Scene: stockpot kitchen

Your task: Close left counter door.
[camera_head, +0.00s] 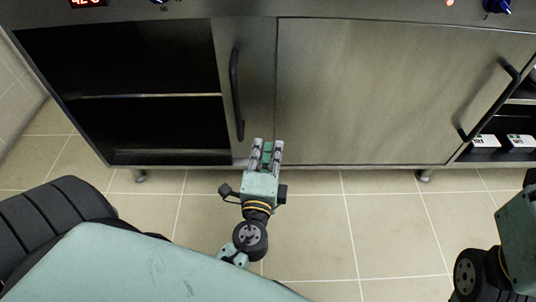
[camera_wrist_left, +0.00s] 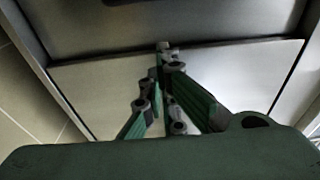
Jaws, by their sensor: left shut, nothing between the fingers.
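The left counter door (camera_head: 256,60) is a grey metal panel with a black vertical handle (camera_head: 236,95). In the head view it stands to the right of a dark open compartment, and only a strip of it shows beside the wider right door panel. My left gripper (camera_head: 267,148) is shut and empty, low in front of the door's bottom edge, right of the handle. Whether it touches the door is unclear. In the left wrist view the fingers (camera_wrist_left: 166,55) converge in front of a metal surface. My right gripper's fingers are out of view.
The open left compartment (camera_head: 120,130) has one shelf (camera_head: 150,95). The right door (camera_head: 370,90) has a black handle (camera_head: 490,100), with a second opening and small white-fronted items (camera_head: 487,141) beyond it. Tiled floor (camera_head: 310,220) lies in front.

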